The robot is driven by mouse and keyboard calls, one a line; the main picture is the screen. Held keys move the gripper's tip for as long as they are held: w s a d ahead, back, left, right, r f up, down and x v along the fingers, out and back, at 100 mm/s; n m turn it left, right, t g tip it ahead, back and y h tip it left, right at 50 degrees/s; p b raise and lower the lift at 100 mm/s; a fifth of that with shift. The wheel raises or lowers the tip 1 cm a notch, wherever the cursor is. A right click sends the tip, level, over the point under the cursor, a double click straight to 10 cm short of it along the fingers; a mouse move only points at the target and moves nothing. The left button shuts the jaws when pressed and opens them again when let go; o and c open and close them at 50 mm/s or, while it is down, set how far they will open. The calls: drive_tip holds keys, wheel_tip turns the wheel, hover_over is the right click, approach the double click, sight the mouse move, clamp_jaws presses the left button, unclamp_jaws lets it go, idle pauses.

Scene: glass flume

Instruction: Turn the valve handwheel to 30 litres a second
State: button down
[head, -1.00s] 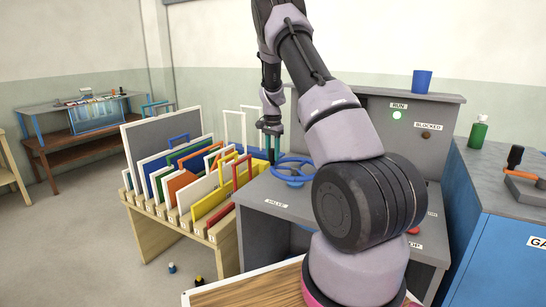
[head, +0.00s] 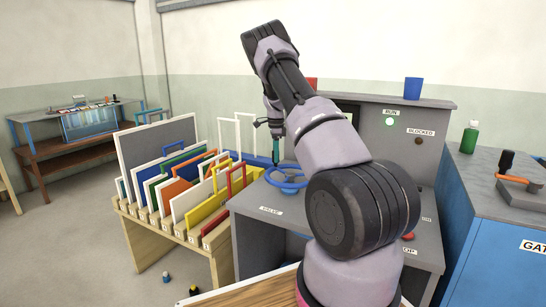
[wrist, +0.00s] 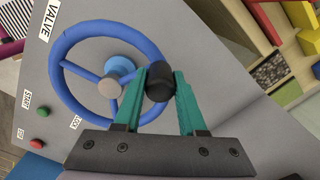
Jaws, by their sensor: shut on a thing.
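The blue valve handwheel (head: 288,186) lies on the sloping grey desk top beside the VALVE label. In the wrist view it fills the upper left, with its blue ring (wrist: 58,85), spokes and grey hub cap. A black knob (wrist: 159,78) stands at its rim. My gripper (wrist: 160,82) has its teal fingers on both sides of this knob and is shut on it. In the head view my gripper (head: 275,152) is at the far left part of the wheel, and the knob cannot be made out there. No flow reading can be read; my arm covers part of the console.
A rack of coloured boards (head: 190,185) stands close on the left of the desk. Green and red buttons (wrist: 42,113) sit beside the wheel.

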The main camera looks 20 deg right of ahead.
drive_tip(key=shift+w+d, duration=0.1)
drive_tip(key=shift+d, duration=0.45)
drive_tip(key=c, duration=0.5)
unclamp_jaws()
drive_tip(key=shift+r, duration=0.1)
wheel_tip(320, 180, up, 11)
drive_tip(key=shift+f, duration=0.15)
